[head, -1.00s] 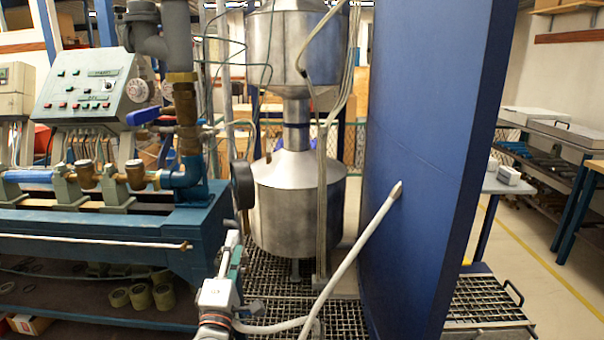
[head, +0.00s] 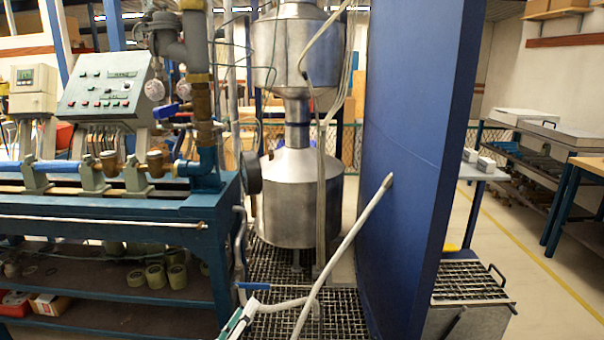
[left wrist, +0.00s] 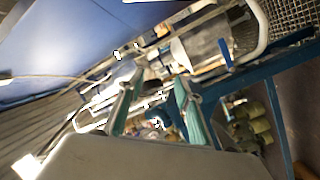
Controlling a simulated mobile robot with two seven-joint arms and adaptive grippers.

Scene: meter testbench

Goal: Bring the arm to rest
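My left gripper (head: 240,320) shows at the bottom edge of the head view, mostly cut off, with a green-and-white finger part visible. It is low, in front of the floor grating and beside a bent pale pipe. In the left wrist view its two green-padded fingers (left wrist: 158,80) stand apart, with a clear gap and nothing held between them. My right gripper is in neither view.
A teal test bench (head: 150,208) with pipes stands at left. A blue panel (head: 415,150) rises at right, with a pale pipe (head: 340,245) slanting up to it. A small blue-handled valve (head: 254,286) is close to the gripper. Grating (head: 340,300) covers the floor.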

